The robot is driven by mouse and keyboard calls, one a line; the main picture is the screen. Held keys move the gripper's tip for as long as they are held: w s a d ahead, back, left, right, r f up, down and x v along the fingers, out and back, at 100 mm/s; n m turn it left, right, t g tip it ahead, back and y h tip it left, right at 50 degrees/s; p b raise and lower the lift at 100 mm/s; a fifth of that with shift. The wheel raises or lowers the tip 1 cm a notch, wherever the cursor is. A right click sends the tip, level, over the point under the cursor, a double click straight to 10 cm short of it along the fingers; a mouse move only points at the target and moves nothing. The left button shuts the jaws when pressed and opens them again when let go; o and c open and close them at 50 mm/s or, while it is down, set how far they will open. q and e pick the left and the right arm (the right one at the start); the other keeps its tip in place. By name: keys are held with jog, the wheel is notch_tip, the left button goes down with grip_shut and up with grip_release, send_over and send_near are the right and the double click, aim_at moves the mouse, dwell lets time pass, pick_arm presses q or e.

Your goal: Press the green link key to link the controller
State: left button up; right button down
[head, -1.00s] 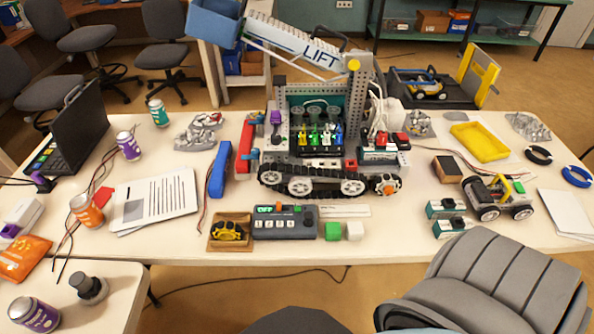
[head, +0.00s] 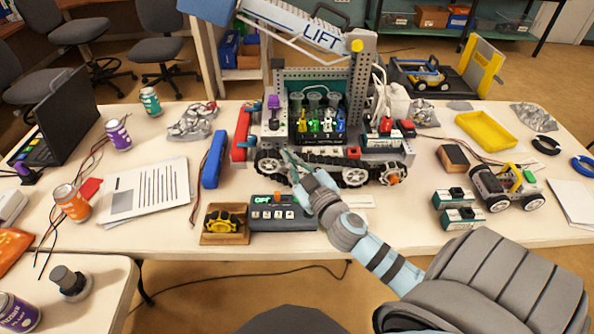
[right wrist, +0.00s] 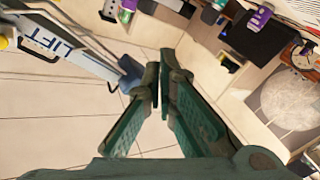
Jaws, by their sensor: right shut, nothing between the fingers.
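The dark controller (head: 284,217) lies near the table's front edge. It has a row of light keys, an orange part on top and a small display reading "OFF". The green block seen beside its right end earlier is now hidden behind my right arm, so I cannot see a green link key clearly. My right gripper (head: 292,158) is shut and empty. It appears beyond the controller, in front of the tracked robot (head: 318,158); its height is unclear. Its green fingers also show in the right wrist view (right wrist: 159,88), where no controller is visible. My left gripper is out of view.
A tray with a yellow part (head: 223,222) sits left of the controller. A blue bar (head: 214,160) and papers (head: 147,190) lie farther left. Teal-and-white modules (head: 458,217) and a small wheeled car (head: 505,187) stand right.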

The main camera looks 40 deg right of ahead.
jog(key=w+a+r+n+g+y, duration=0.35)
jog(key=a+n+y, duration=0.25)
jog(key=n+y, duration=0.6)
jog(key=s+d+f+g+h, duration=0.2)
jog(key=d+f+g+h, duration=0.2)
jog(key=d+f+g, duration=0.3)
notch_tip(320, 180, down, 2)
jog(key=shift+s+d+f, duration=0.1)
jog(key=shift+s+d, duration=0.1)
jog(key=shift+d, duration=0.65)
jog(key=shift+f+b, duration=0.15)
jog(key=shift+b, duration=0.15)
